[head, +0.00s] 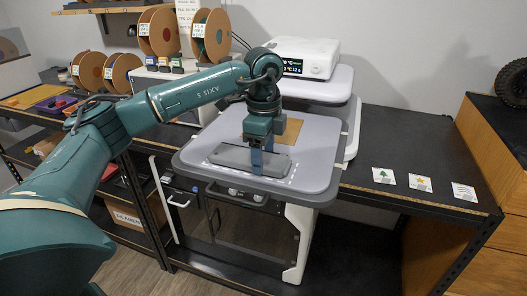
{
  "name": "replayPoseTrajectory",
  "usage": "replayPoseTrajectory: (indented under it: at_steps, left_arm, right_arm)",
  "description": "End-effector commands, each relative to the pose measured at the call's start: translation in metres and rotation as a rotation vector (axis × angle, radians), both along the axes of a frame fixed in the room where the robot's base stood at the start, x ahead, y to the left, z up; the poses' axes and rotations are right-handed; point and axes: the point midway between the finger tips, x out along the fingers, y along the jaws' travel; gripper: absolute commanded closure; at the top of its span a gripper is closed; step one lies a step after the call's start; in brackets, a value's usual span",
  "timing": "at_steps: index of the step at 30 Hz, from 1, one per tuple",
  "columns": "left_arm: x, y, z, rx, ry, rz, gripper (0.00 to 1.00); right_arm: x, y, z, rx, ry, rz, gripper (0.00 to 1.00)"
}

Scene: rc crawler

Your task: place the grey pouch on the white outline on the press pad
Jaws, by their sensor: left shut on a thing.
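The grey pouch (234,156) is a flat, dark grey piece at the front of the light grey press pad (315,150). The white outline (292,171) shows as dashes along the pouch's front and right side. The pouch covers much of the area inside it. My left gripper (262,163) points down from above, its blue fingers shut on the pouch near the middle. Whether the pouch rests fully on the pad or is slightly above it, I cannot tell. The fingers hide part of the pouch. My right gripper is not in view.
A tan sheet (291,131) lies on the pad behind the gripper. The white press head with its display (305,57) stands behind. Several cards (420,182) lie on the dark bench at right. Filament spools (160,32) stand at the back left.

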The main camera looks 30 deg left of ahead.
Motion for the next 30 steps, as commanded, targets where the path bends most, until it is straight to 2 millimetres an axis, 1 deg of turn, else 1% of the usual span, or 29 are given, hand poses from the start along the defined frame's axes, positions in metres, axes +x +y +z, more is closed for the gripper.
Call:
replayPoseTrajectory:
  at_steps: [4,5,12,13,19,23,26,30]
  left_arm:
    - [0.0,0.0,-0.004,0.0,0.0,0.0,0.61]
    - [0.0,0.0,-0.004,0.0,0.0,0.0,0.38]
    - [0.0,0.0,-0.002,0.0,0.0,0.0,0.19]
    - [0.0,0.0,-0.002,0.0,0.0,0.0,0.17]
    - [0.0,0.0,-0.002,0.0,0.0,0.0,0.17]
    - [0.001,0.0,0.005,-0.001,-0.002,0.0,0.17]
    - [0.001,-0.001,0.019,-0.001,-0.004,0.0,0.17]
    - [0.002,-0.001,0.049,-0.002,-0.006,-0.001,0.17]
  right_arm:
    - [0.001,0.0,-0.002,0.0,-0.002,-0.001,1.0]
    - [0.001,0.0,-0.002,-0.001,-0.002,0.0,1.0]
    - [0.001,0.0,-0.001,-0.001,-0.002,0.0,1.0]
    - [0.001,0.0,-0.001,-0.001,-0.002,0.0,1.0]
    - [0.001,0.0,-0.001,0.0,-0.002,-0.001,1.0]
    - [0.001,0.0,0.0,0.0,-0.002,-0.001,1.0]
    - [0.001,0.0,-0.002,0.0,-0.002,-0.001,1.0]
    - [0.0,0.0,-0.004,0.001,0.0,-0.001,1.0]
